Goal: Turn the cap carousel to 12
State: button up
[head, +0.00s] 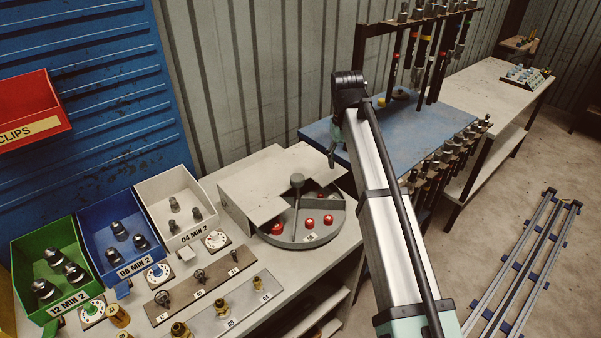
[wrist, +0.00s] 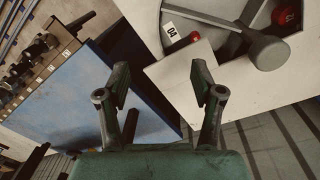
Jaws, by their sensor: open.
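The cap carousel (head: 305,236) is a round grey tray partly under a pale cover plate. Red caps (head: 308,223) sit in its open compartments, and a grey post knob (head: 297,181) stands up from it. A label (head: 311,237) on its front compartment is too small to read surely. In the wrist view, the carousel knob (wrist: 267,52) lies upper right, with a red cap (wrist: 287,17) and a label reading 04 (wrist: 169,34). My gripper (wrist: 160,78) is open and empty, apart from the knob. In the head view it is mostly hidden behind my arm.
The cover plate (head: 250,180) borders the carousel. Green (head: 52,252), blue (head: 97,210) and white bins (head: 150,195) with fittings stand to its left, behind small dials. A blue-topped table (head: 440,113) with a rack of hanging tools (head: 420,17) is behind my arm.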

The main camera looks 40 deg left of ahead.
aim_at(297, 177)
jog(key=s+a+r+n, duration=0.3)
jog(key=s+a+r, duration=0.65)
jog(key=r, duration=0.35)
jog(key=shift+g+y, duration=0.3)
jog(key=f+p, duration=0.1)
jog(key=f, duration=0.4)
jog(key=f+p, duration=0.2)
jog(key=f, duration=0.4)
jog(key=f+p, duration=0.2)
jog(key=f, duration=0.4)
jog(key=shift+s+d, duration=0.2)
jog(key=shift+d, duration=0.05)
grip_shut()
